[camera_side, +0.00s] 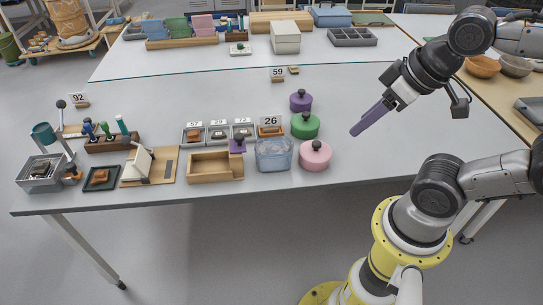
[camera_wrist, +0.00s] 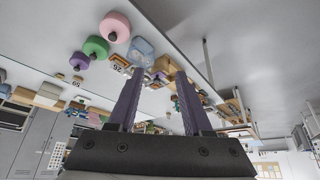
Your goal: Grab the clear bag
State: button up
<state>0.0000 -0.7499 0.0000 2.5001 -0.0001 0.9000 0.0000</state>
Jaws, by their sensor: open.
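The clear bag (camera_side: 273,154) looks like a translucent, pale blue, open-topped pouch or tub. It stands upright near the table's front edge, between a wooden tray and a pink lidded pot. In the wrist view the bag (camera_wrist: 143,50) shows beyond my fingers, partly hidden by the left one. My gripper (camera_side: 356,130) has long purple fingers and hangs above the table, to the right of the bag and apart from it. In the wrist view my gripper (camera_wrist: 158,76) has its fingers spread with nothing between them.
Pink (camera_side: 315,156), green (camera_side: 305,126) and purple (camera_side: 300,101) knobbed pots stand right of the bag. A wooden tray (camera_side: 215,168) with a purple-knobbed piece is at its left. A card marked 26 (camera_side: 270,121) is behind it. The table right of the pots is clear.

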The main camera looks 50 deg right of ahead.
jog(key=shift+o, duration=0.2)
dwell(0.3)
jog(key=o, duration=0.8)
jog(key=shift+c, duration=0.2)
